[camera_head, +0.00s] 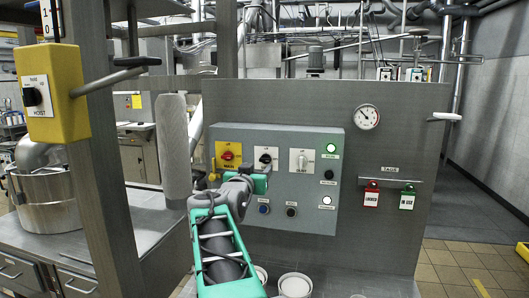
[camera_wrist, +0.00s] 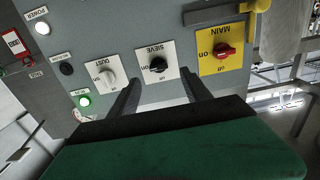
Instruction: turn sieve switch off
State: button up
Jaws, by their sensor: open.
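The sieve switch (camera_head: 265,158) is a black rotary knob on a white plate on the grey control panel (camera_head: 315,200). In the wrist view the sieve switch (camera_wrist: 157,65), with its labels upside down, lies just beyond and between my two fingertips. Its knob looks roughly sideways, towards the "on" mark; the exact angle is hard to tell. My gripper (camera_wrist: 161,80) is open, with one dark finger on each side of the sieve plate's lower part. No contact with the knob shows. In the head view my gripper (camera_head: 262,172) is in front of the panel, partly hiding the area below the knob.
The red main switch (camera_wrist: 223,50) on its yellow plate and the pale dust switch (camera_wrist: 106,76) flank the sieve switch closely. A grey cylinder (camera_head: 173,147) stands farther left. Lamps (camera_head: 331,148) glow at right.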

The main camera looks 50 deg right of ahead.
aim_at(264, 159)
jog(key=p+x, duration=0.1)
jog(key=x, duration=0.1)
jog(key=p+x, duration=0.1)
jog(key=x, duration=0.1)
jog(key=r+p+x, duration=0.1)
jog(key=x, duration=0.2)
jog(key=shift+s, duration=0.2)
jog(key=shift+w+d+f, duration=0.15)
jog(key=shift+w+d, duration=0.05)
jog(key=shift+d, duration=0.3)
grip_shut()
